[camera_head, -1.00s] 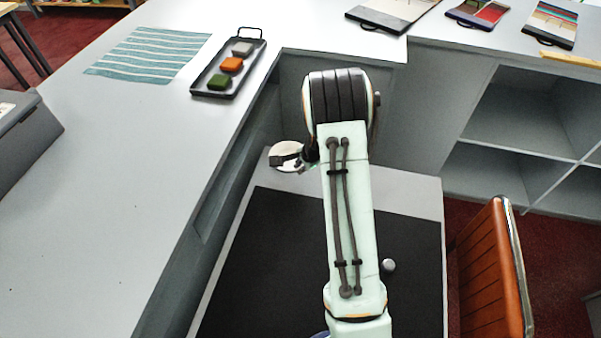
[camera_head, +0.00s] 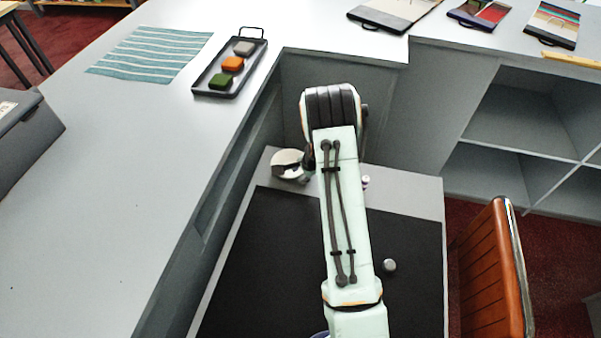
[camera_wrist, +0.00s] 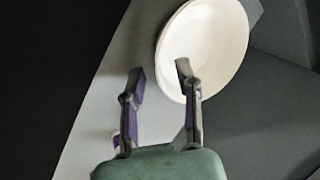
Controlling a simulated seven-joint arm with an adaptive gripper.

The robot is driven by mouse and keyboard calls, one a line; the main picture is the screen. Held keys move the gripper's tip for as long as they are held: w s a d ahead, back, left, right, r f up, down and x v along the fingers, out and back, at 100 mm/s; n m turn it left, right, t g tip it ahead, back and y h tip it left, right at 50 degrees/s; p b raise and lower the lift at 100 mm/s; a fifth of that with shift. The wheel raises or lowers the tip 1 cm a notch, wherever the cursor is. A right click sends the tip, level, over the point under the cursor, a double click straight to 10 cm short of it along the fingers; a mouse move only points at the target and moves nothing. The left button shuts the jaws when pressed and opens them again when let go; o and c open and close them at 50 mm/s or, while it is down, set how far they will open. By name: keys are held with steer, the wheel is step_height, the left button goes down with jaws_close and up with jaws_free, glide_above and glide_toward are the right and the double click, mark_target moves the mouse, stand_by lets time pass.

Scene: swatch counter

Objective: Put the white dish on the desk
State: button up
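The white dish (camera_head: 287,157) shows at the back left corner of the desk (camera_head: 410,192), partly covered by my gripper (camera_head: 291,172). In the wrist view the dish (camera_wrist: 222,42) is a round, shallow bowl at the upper middle. My gripper (camera_wrist: 160,70) is open. Its right fingertip overlaps the dish's inside and its left fingertip is outside the rim, so the rim lies between them in the picture. Whether a finger touches it, I cannot tell. The dish overlaps the desk's edge in the wrist view; its underside is hidden.
A black mat (camera_head: 262,260) covers most of the desk, with a silver knob-like object (camera_head: 389,265) on it. A small white and purple object (camera_head: 365,182) stands near my arm. The higher counter (camera_head: 120,170) holds a black tray (camera_head: 213,91) with coloured blocks. A brown chair (camera_head: 486,275) stands at right.

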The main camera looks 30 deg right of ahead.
steer(key=s+a+r+n, duration=0.1)
steer(key=s+a+r, duration=0.15)
steer(key=r, duration=0.55)
steer(key=s+a+r+n, duration=0.2)
steer(key=s+r, duration=0.2)
steer(key=r, duration=0.3)
steer(key=s+a+r+n+g+y, duration=0.1)
steer(key=s+a+r+n+g, duration=0.1)
steer(key=s+a+r+n, duration=0.6)
steer(key=s+a+n+g, duration=0.1)
steer(key=s+a+n, duration=0.1)
steer(key=s, duration=0.3)
steer(key=s+a+n+g, duration=0.1)
steer(key=s+a+n, duration=0.1)
steer(key=s, duration=0.4)
steer(key=s+a+r+n+g, duration=0.1)
steer(key=s+a+n, duration=0.2)
steer(key=s+a, duration=0.1)
steer(key=shift+s, duration=0.8)
steer(key=shift+r, duration=0.1)
